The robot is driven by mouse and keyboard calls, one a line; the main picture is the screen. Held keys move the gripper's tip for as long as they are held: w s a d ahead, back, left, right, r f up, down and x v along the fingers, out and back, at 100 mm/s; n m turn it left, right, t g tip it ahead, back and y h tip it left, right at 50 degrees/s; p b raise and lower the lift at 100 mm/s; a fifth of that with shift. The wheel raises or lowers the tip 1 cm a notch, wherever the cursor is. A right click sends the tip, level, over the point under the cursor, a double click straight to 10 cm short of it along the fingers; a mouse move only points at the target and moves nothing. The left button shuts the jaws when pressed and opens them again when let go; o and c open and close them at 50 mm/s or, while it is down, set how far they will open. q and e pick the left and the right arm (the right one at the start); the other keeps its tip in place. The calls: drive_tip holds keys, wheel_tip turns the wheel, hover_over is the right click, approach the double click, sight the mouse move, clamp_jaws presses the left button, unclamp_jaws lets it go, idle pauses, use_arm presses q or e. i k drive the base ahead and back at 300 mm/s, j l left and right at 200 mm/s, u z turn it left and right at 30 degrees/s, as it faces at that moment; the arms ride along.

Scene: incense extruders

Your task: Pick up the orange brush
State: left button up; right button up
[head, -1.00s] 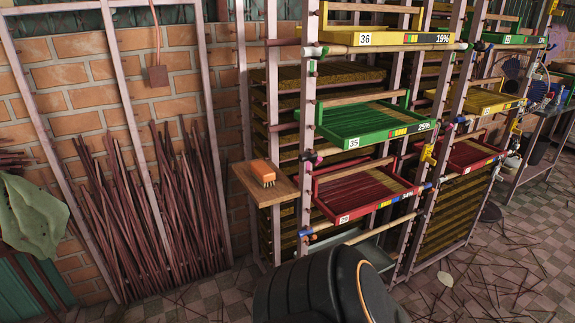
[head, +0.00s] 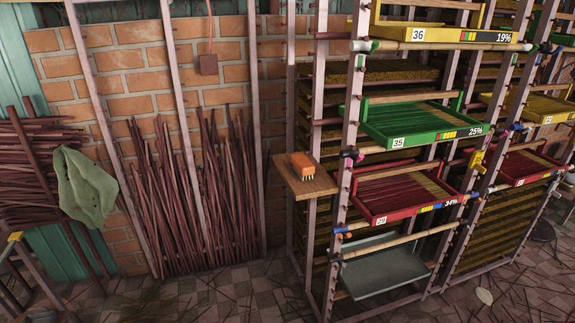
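The orange brush (head: 303,165) lies on a small wooden shelf (head: 287,184) fixed to the left side of the metal rack. It has a block-shaped orange body, and pale bristles show along its lower front side. Nothing covers it. Neither of my grippers is in the head view, and nothing is touching the brush.
The rack holds a green tray (head: 375,130), a red tray (head: 378,206), a yellow tray (head: 395,33) and a grey tray (head: 385,270). Bundles of sticks (head: 165,200) lean on the brick wall. A green cloth (head: 85,188) hangs at left. Sticks litter the tiled floor.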

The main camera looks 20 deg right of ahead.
sight(302, 167)
drive_tip(key=z, duration=0.85)
drive_tip(key=i+j, duration=0.15)
drive_tip(key=i+z, duration=0.15)
drive_tip(key=z, duration=0.35)
drive_tip(key=i+j+z, duration=0.1)
drive_tip(key=z, duration=3.5)
drive_tip(key=l+z, duration=0.1)
drive_tip(key=z, duration=0.35)
drive_tip(key=i+z, duration=0.15)
drive_tip(key=z, duration=0.7)
drive_tip(key=i, duration=0.25)
drive_tip(key=k+u, duration=0.35)
drive_tip(key=k+j, duration=0.05)
drive_tip(key=k, duration=0.05)
